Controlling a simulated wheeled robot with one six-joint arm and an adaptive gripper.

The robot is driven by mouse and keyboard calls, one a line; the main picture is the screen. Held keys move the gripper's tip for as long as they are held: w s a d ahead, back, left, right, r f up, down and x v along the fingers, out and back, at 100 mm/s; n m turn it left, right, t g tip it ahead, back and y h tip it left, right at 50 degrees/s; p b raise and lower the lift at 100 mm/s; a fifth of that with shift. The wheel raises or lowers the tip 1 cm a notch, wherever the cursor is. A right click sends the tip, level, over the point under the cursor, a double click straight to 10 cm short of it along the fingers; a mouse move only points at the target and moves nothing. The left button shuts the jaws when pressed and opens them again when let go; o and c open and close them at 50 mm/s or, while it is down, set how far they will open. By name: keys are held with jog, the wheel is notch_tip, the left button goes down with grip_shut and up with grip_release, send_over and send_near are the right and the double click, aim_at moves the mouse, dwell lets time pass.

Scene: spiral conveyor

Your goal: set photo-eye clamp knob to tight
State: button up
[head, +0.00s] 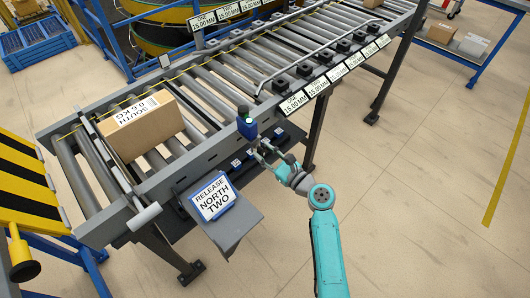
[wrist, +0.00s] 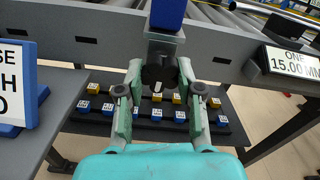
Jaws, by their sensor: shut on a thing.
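My gripper (head: 261,150) is at the rail just below the photo-eye. In the wrist view my gripper (wrist: 159,72) has one finger on each side of the knob and is shut on it. The knob's setting cannot be read, and the knob is too small to make out in the head view.
A cardboard box (head: 142,124) sits on the rollers at left. A shelf with a "RELEASE NORTH TWO" sign (head: 213,196) juts out left of my gripper. A dark rack of blue and yellow labelled blocks (wrist: 156,118) lies below the knob. Open floor (head: 410,210) is at right.

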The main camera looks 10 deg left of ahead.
jog(key=shift+f+m, duration=0.15)
jog(key=shift+m, duration=1.45)
jog(key=o, duration=1.2)
jog(key=shift+c, duration=0.2)
jog(key=v, duration=1.2)
jog(key=shift+s, duration=0.1)
